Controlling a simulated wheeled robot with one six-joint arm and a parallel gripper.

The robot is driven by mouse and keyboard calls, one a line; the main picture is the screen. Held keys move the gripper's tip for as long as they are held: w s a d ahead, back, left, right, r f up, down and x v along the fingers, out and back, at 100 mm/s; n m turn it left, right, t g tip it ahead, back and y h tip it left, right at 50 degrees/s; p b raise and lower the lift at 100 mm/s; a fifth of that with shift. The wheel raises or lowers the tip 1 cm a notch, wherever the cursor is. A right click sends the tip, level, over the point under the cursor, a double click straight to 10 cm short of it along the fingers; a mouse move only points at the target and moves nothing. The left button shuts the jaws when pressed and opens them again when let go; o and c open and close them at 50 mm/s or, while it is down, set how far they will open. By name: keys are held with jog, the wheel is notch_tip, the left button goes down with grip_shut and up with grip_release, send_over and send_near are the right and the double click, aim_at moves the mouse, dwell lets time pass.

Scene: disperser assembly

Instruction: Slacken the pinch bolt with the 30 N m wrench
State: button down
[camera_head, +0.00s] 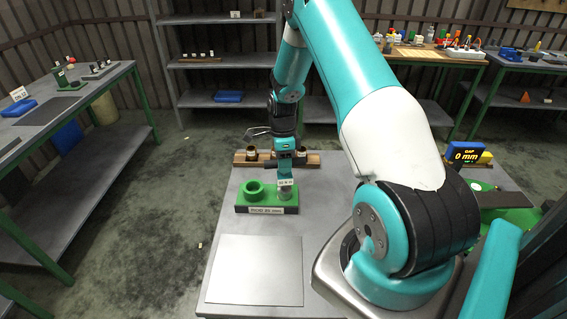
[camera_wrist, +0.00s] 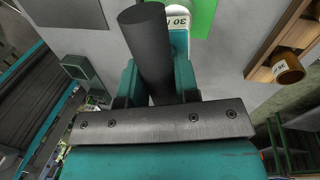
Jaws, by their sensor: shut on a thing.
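My gripper (camera_head: 285,165) points down over the green holder (camera_head: 245,208) and is shut on the dark handle of the wrench. In the wrist view the round handle (camera_wrist: 150,50) stands between the teal fingers of my gripper (camera_wrist: 158,88). A white tag reading 30 N m (camera_head: 285,183) sits below the fingers. The wrench's grey lower part (camera_head: 284,193) is at the right-hand place of the holder. I cannot tell whether it is seated or just lifted. The holder's left ring (camera_head: 254,189) looks empty. I cannot make out the pinch bolt.
A wooden rack (camera_head: 243,159) with several small cups stands behind the holder. A pale plate (camera_head: 255,270) lies in front on the grey table. At the right a display (camera_head: 466,153) reads GAP 0 mm, beside a green fixture (camera_head: 515,215) partly hidden by my arm.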

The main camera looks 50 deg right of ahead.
jog(key=shift+r, duration=0.1)
jog(key=shift+s+a+p+v, duration=0.1)
jog(key=shift+p+v, duration=0.5)
jog(key=shift+v, duration=0.2)
jog(key=shift+s+a+p+v, duration=0.1)
jog(key=shift+s+p+v, duration=0.05)
jog(key=shift+p+v, duration=0.55)
jog(key=shift+s+a+p+v, duration=0.15)
jog(key=shift+p+v, duration=0.35)
jog(key=shift+v, duration=0.4)
jog(key=shift+r, duration=0.15)
